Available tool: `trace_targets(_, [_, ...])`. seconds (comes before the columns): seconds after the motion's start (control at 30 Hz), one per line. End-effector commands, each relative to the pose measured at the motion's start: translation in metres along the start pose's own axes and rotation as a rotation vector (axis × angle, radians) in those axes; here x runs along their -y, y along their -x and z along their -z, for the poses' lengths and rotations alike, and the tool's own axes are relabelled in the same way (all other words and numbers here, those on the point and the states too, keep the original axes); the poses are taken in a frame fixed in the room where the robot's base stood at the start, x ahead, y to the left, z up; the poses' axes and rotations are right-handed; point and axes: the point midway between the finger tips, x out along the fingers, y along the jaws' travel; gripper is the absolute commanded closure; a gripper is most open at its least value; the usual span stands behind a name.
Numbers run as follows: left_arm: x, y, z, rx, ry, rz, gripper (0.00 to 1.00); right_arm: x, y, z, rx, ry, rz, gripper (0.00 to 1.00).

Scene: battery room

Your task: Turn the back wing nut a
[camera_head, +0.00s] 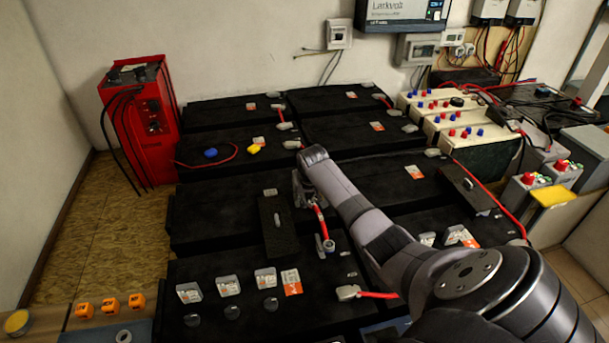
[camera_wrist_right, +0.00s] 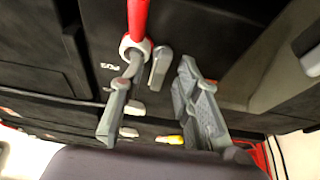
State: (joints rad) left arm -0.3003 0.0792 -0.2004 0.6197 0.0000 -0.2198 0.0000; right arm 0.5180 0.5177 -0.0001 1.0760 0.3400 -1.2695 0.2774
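My right gripper (camera_head: 304,188) is over the middle of the black battery bank in the head view. In the right wrist view its two fingers (camera_wrist_right: 155,90) are spread apart. A grey wing-shaped piece (camera_wrist_right: 159,68), probably the wing nut, shows ahead of the gap between the fingers, beside a ring-ended red cable (camera_wrist_right: 138,20) and a "POS" marking. I cannot tell whether either finger touches it. The red cable (camera_head: 320,220) runs from near the gripper to a front terminal (camera_head: 327,245) in the head view. The cable's back end is hidden by the gripper there. My left gripper is out of view.
A black bar (camera_head: 274,240) lies left of the cable. White tubs (camera_head: 228,286) and an orange-white label (camera_head: 292,282) sit on the front battery. A red cabinet (camera_head: 140,118) stands at left. Cream battery cases (camera_head: 455,122) stand at back right.

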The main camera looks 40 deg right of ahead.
Motion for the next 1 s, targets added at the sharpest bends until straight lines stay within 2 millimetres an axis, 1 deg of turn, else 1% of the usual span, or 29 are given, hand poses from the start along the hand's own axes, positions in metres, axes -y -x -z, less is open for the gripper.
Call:
trace_targets(0.03, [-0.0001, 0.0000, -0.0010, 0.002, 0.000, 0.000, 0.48, 0.0001, 0.0002, 0.0001, 0.000, 0.000, 0.000, 0.70])
trace_targets(0.4, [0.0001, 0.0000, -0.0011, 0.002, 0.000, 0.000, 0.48, -0.0001, 0.0004, 0.0001, 0.000, 0.000, 0.000, 0.95])
trace_targets(0.5, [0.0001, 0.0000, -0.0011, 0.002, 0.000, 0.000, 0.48, -0.0001, 0.0005, 0.0001, 0.000, 0.000, 0.000, 1.00])
trace_targets(0.83, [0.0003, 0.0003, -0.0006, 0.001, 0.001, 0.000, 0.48, -0.0001, 0.0006, 0.0002, 0.000, -0.002, -0.001, 1.00])
trace_targets(1.0, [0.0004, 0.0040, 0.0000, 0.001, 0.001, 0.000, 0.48, 0.0005, 0.0016, 0.0004, 0.001, -0.023, -0.009, 1.00])
